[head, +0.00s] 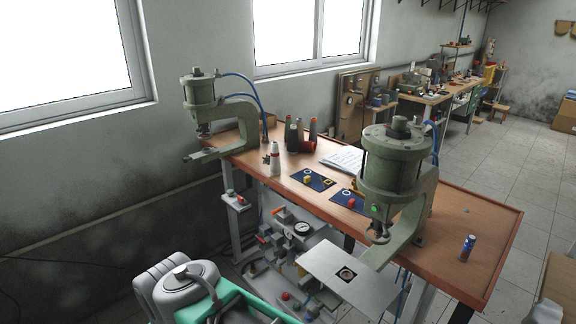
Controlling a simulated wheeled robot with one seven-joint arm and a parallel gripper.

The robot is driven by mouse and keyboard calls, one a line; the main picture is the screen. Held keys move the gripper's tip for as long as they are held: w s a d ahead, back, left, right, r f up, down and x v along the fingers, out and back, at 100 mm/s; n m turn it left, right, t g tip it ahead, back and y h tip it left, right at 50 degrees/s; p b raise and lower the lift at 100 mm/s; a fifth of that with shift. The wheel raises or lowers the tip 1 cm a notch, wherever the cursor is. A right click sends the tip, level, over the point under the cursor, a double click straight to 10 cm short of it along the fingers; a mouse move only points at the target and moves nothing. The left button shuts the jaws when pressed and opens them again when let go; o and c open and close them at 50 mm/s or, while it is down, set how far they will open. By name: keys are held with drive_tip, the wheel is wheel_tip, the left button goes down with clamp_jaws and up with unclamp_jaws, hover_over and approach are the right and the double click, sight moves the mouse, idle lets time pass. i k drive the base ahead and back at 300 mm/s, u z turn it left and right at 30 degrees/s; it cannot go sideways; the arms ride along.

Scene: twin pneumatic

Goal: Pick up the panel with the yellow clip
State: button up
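A dark blue panel (317,178) with a small yellow clip (307,180) lies flat on the wooden workbench (460,205), near its front edge. It also bears a pale round mark and a small yellow-and-dark patch at its right end. A second dark blue panel (340,198) with a small red clip (351,203) lies just to its right, partly hidden by the right press. My gripper is not in view.
Green pneumatic presses stand at the bench's left end (198,95) and right of the panels (392,165). A can (467,248) stands at right. A metal plate (330,270) juts out in front.

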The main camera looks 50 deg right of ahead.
sight(316, 181)
drive_tip(key=z, duration=0.5)
drive_tip(key=i, duration=1.65)
drive_tip(key=z, duration=0.5)
